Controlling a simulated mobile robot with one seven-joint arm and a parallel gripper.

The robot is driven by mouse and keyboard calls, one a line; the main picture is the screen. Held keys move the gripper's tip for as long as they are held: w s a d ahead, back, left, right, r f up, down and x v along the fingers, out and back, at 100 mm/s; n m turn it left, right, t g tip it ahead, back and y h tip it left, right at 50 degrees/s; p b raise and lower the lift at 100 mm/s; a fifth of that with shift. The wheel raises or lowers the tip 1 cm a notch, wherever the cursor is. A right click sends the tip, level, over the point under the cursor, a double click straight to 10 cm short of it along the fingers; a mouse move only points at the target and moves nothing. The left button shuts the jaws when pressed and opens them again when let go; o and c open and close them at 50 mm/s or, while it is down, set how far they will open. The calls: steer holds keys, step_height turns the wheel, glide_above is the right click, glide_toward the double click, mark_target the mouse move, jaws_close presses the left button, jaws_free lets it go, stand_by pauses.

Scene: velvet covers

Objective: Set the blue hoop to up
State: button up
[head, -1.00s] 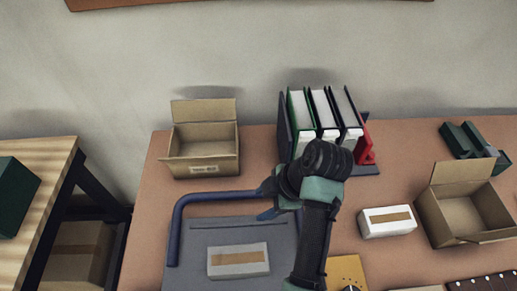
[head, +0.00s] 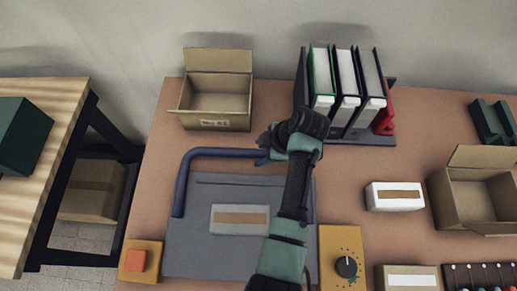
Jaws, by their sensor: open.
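The blue hoop (head: 186,168) is a bent bar around the far and left sides of a grey panel (head: 190,245) on the table. Its right part is mostly hidden behind my arm. My gripper (head: 262,153) is at the right part of the hoop's far bar, with its fingers pointing left. It is open; whether the fingers touch the bar or stand around it, I cannot tell.
A white box with a tan strip (head: 240,219) lies on the grey panel. An open carton (head: 215,122) and a rack of binders (head: 345,100) stand behind. An orange button (head: 137,260) and a dial (head: 346,267) flank the panel. Another white box (head: 395,187) and carton (head: 470,215) are at right.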

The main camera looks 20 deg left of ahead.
steer(key=shift+x, duration=1.05)
jaws_close()
stand_by(0.7)
